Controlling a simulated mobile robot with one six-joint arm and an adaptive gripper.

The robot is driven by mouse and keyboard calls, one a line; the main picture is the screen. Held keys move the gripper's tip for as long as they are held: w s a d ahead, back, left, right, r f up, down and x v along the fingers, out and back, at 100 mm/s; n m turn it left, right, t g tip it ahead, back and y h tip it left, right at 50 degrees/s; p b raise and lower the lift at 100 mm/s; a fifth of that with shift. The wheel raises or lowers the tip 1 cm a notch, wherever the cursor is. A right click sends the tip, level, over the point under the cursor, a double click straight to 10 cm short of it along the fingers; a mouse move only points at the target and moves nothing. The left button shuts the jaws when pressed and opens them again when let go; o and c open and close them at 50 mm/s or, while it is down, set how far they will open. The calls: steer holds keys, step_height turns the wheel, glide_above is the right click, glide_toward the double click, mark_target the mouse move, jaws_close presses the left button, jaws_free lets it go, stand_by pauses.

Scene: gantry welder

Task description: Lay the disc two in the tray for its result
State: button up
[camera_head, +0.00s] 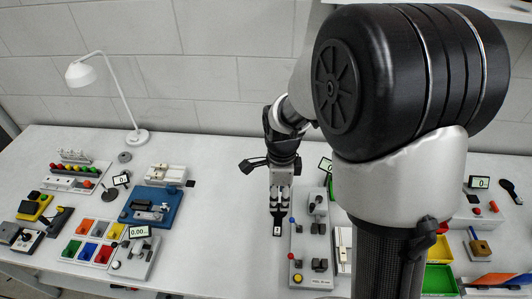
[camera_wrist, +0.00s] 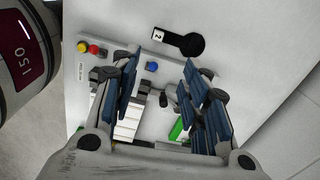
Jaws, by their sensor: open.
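Disc two is a black round disc with a flat handle bearing a white label "2" (camera_wrist: 187,44). In the wrist view it lies on the white table, beyond my fingertips and clear of them. In the head view its labelled handle (camera_head: 277,224) shows just below my gripper (camera_head: 281,192), which hides part of the disc. My gripper's blue-padded fingers stand apart with nothing held between them, as the wrist view shows (camera_wrist: 165,88). A green tray (camera_head: 440,279) and an orange tray (camera_head: 492,281) sit at the lower right of the head view. Which tray matches the result cannot be told.
A grey welder fixture (camera_head: 297,262) with coloured knobs stands right of disc two. A blue device (camera_head: 152,208), a scale (camera_head: 134,258) and coloured bins (camera_head: 94,242) are at left. Another black labelled disc (camera_head: 509,188) lies at far right. My arm hides much of the table.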

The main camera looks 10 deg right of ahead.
steer(key=m+b, duration=0.1)
steer(key=b, duration=0.3)
glide_above(277, 230)
step_height(277, 230, down, 14)
steer(key=shift+w+r, duration=0.15)
steer(key=shift+r, duration=0.05)
steer(key=shift+d+f+b, duration=0.1)
steer(key=shift+f+b, duration=0.85)
steer(key=shift+f, duration=1.75)
steer(key=shift+r, duration=0.1)
steer(key=shift+c, duration=0.2)
steer(key=c, duration=0.9)
steer(key=shift+c, duration=0.2)
step_height(277, 230, up, 20)
steer(key=p, duration=0.6)
